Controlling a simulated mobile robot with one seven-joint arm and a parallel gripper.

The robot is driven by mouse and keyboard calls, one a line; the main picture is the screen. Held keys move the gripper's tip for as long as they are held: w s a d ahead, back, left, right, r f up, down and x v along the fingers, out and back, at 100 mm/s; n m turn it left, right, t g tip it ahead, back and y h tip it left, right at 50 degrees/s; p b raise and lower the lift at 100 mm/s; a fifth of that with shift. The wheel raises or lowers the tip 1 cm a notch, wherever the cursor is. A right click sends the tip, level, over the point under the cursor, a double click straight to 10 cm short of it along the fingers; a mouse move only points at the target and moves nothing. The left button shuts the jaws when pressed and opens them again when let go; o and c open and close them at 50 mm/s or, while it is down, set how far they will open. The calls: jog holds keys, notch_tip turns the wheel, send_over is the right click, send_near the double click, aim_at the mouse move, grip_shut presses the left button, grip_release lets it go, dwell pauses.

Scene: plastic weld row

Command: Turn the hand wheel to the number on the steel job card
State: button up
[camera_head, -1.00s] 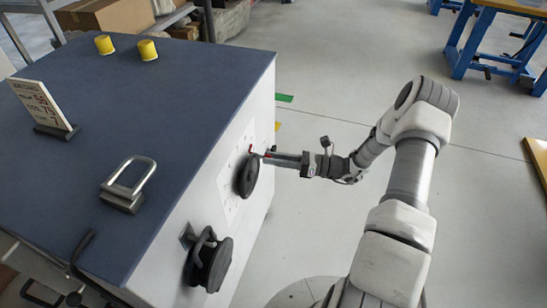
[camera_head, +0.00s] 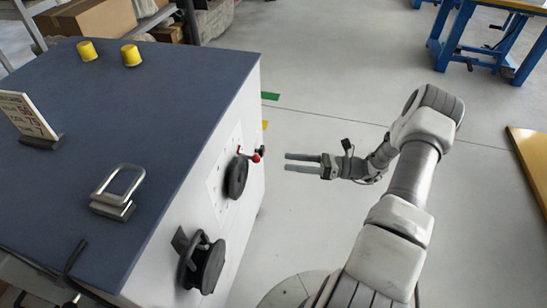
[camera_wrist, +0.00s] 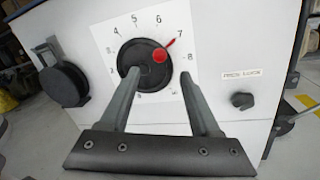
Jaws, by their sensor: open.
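The black hand wheel (camera_head: 236,177) is on the white side of the blue-topped cabinet (camera_head: 140,140). In the wrist view the wheel (camera_wrist: 136,52) sits in a numbered dial (camera_wrist: 108,40), with its red knob (camera_wrist: 159,55) at upper right and a red mark beside it toward the 7. The knob also shows in the head view (camera_head: 256,157). The job card (camera_head: 26,115) stands in a dark holder on the cabinet top; its red figures are too small to read surely. My gripper (camera_head: 287,162) is open and empty, apart from the wheel, facing it.
A second black wheel or reel (camera_head: 207,265) sticks out nearer me on the same side. A small black knob (camera_wrist: 242,100) is right of the dial. A metal loop handle (camera_head: 120,187) and yellow caps (camera_head: 131,55) are on top.

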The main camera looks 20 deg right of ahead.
jog(key=v, duration=0.8)
jog(key=shift+r, duration=0.1)
